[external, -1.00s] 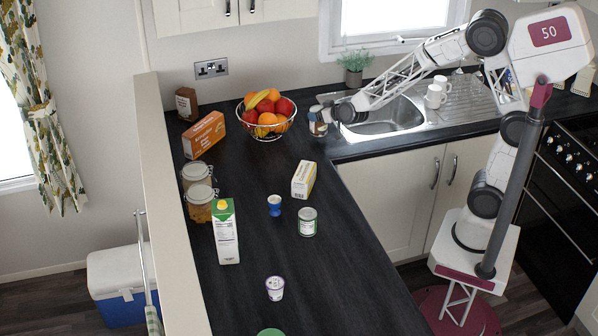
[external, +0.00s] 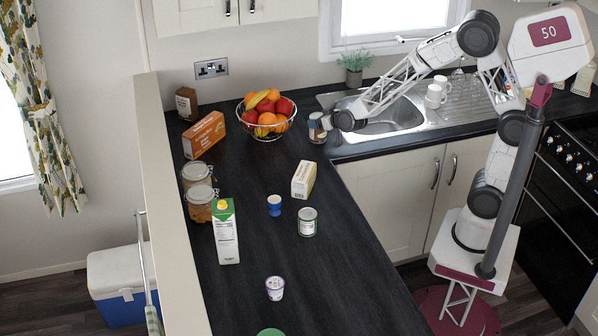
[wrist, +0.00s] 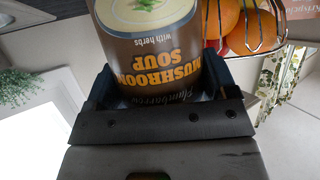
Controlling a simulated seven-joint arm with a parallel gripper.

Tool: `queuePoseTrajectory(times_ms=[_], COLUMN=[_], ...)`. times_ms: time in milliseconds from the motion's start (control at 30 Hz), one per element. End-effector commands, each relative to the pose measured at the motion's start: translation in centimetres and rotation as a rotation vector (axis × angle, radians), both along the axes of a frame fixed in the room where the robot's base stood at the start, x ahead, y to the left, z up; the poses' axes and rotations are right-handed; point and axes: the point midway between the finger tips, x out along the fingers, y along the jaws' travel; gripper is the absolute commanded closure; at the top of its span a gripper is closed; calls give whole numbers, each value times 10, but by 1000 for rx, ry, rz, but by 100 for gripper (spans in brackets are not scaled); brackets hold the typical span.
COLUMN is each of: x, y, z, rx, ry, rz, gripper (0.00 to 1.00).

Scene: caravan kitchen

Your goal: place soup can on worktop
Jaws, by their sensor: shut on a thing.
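The soup can (external: 316,131) is brown with a pale top part and shows between the fruit bowl and the sink in the external view. In the wrist view the soup can (wrist: 150,45) fills the upper middle, with "MUSHROOM SOUP" on its label. My gripper (external: 325,123) is shut on it, with one dark finger on each side of the can in the wrist view. The dark worktop (external: 265,185) lies beneath. The can is at or just above the worktop; I cannot tell whether its base touches.
The wire fruit bowl (external: 266,116) stands close to the can's left, the sink (external: 385,115) to its right. The worktop between bowl and box is clear.

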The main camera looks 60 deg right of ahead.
Motion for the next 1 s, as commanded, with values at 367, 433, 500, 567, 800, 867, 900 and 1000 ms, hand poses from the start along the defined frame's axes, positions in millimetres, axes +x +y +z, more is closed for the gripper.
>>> queuePoseTrajectory(times_ms=[367, 433, 500, 567, 800, 867, 900, 1000], x=[0, 0, 0, 0, 0, -2, -4, -9], y=[0, 0, 0, 0, 0, 1, 1, 2], z=[-2, -2, -2, -2, 1, 2, 2, 5], rx=[0, 0, 0, 0, 1, 0, 0, 0], ry=[0, 0, 0, 0, -1, -1, -1, -2], rz=[0, 0, 0, 0, 0, 0, 0, 0], gripper=[9, 0, 0, 0, 0, 0, 0, 0])
